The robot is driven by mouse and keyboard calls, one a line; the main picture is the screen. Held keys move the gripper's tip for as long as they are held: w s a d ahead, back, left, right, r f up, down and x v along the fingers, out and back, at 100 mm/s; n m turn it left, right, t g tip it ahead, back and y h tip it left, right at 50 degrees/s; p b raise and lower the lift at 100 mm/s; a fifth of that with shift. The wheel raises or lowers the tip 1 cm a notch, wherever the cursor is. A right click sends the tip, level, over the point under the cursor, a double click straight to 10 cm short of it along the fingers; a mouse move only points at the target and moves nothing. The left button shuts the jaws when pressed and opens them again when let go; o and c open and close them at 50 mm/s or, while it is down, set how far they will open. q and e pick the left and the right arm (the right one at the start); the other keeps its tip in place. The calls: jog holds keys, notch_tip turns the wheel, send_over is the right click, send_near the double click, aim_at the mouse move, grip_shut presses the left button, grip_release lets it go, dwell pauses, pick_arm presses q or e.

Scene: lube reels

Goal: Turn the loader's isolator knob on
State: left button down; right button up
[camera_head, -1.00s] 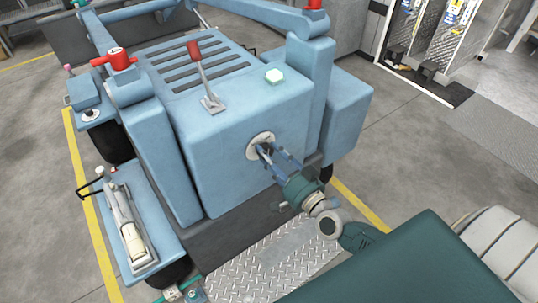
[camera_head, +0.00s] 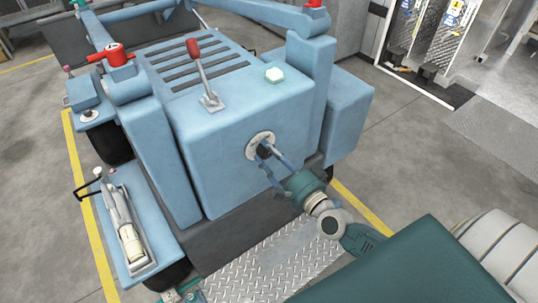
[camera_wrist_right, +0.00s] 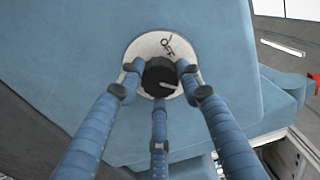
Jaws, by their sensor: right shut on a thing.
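The loader's isolator knob (camera_wrist_right: 160,77) is black with a pale pointer line, on a round white plate (camera_wrist_right: 147,47) with dark marks near its upper edge. In the head view the plate (camera_head: 259,139) sits on the loader's blue front panel. My right gripper (camera_wrist_right: 160,85) has its three blue fingers around the knob, shut on it. The right gripper also shows in the head view (camera_head: 265,160), reaching the panel from the lower right. The fingers partly hide the knob and plate. My left gripper is not in view.
The blue loader (camera_head: 230,120) fills the middle. A metal tread plate (camera_head: 270,262) lies below; open floor is at right.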

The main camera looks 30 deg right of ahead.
jog(key=shift+f, duration=0.1)
dwell(0.4)
jog(key=o, duration=1.1)
jog(key=shift+o, duration=0.2)
jog(key=s+d, duration=0.1)
jog(key=s, duration=1.1)
jog(key=shift+d, duration=0.3)
